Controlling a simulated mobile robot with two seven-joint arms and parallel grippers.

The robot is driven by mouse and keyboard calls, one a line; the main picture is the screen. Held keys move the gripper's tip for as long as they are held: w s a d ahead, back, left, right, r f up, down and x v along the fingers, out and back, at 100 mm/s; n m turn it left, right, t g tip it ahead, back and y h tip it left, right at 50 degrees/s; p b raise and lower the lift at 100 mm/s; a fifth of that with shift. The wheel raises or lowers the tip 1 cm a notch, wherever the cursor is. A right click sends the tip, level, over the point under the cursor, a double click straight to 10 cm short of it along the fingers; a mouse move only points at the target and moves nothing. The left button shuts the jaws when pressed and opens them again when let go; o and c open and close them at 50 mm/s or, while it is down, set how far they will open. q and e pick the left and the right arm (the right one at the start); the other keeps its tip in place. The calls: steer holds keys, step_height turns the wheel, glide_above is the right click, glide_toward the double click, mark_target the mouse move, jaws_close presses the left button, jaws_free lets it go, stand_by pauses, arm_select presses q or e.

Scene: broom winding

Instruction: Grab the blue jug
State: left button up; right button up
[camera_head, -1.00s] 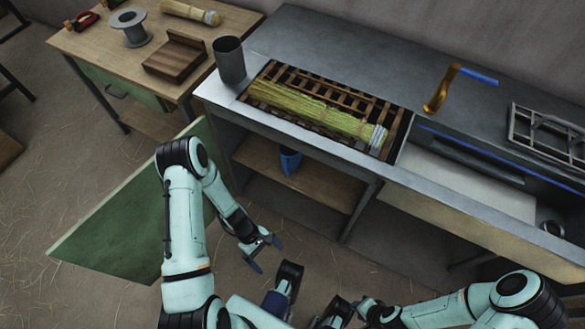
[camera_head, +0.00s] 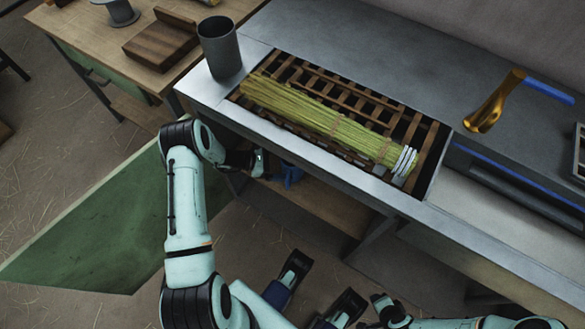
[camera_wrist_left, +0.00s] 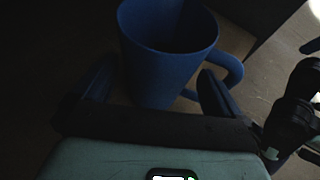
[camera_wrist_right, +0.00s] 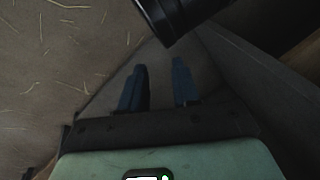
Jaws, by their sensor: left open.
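The blue jug (camera_head: 291,176) stands on the wooden shelf under the metal workbench, partly hidden by the bench edge and my left gripper. In the left wrist view the jug (camera_wrist_left: 168,60) looks upright, with its open mouth toward the camera and its handle on the right. My left gripper (camera_wrist_left: 158,84) is open, one finger on each side of the jug's body; the right finger lies near the handle. I cannot tell whether the fingers touch it. My right gripper (camera_wrist_right: 159,78) is open and empty, away from the jug.
The metal workbench (camera_head: 340,60) overhangs the shelf (camera_head: 330,208). On it are a straw bundle (camera_head: 320,118) over a slatted opening, a grey cup (camera_head: 220,48) and a brass-coloured tool (camera_head: 495,103). A green panel (camera_head: 95,230) stands at left, beside a wooden table (camera_head: 85,45).

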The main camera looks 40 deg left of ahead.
mark_target(290, 164)
arm_select(q)
steer(key=x, duration=0.3)
steer(key=shift+f, duration=0.2)
steer(key=shift+a, duration=0.1)
steer(key=c, duration=1)
steer(key=shift+w+r, duration=0.1)
steer(key=shift+c, duration=0.5)
steer(key=shift+r, duration=0.15)
